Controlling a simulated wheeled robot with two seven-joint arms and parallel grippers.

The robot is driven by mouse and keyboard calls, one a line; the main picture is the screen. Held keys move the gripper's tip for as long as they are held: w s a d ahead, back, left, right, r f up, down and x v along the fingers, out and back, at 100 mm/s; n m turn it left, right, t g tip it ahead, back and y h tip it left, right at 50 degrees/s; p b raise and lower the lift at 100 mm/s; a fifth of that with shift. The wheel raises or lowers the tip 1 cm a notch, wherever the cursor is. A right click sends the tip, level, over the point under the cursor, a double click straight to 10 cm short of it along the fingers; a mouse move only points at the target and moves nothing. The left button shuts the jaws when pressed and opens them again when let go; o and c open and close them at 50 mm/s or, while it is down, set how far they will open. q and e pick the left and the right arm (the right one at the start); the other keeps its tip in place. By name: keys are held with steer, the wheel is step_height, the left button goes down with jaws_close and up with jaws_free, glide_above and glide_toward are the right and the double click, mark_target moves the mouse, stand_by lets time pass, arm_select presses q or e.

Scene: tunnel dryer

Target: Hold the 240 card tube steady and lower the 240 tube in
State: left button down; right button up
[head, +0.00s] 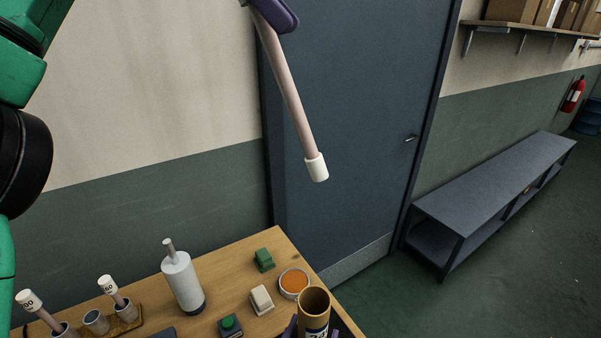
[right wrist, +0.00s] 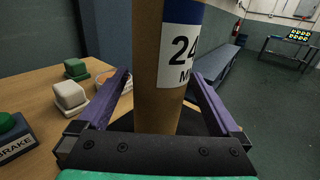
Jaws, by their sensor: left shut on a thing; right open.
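The 240 tube (head: 286,85) is a long, thin, pinkish tube with a white cap (head: 316,168) at its lower end. It hangs tilted in front of the door. My left gripper (head: 274,14), partly cut off at the top, is shut on its upper part. The 240 card tube (head: 314,302) is brown and open-topped, standing at the table's front edge. In the right wrist view the card tube (right wrist: 158,105) shows a blue and white label with "24" readable. My right gripper (right wrist: 163,78) is open, with its purple fingers on either side of the card tube. Its base is hidden.
A grey bench (head: 495,180) stands right.

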steer(key=x, duration=0.3)
steer(key=shift+w, duration=0.25)
steer(key=c, duration=1.3)
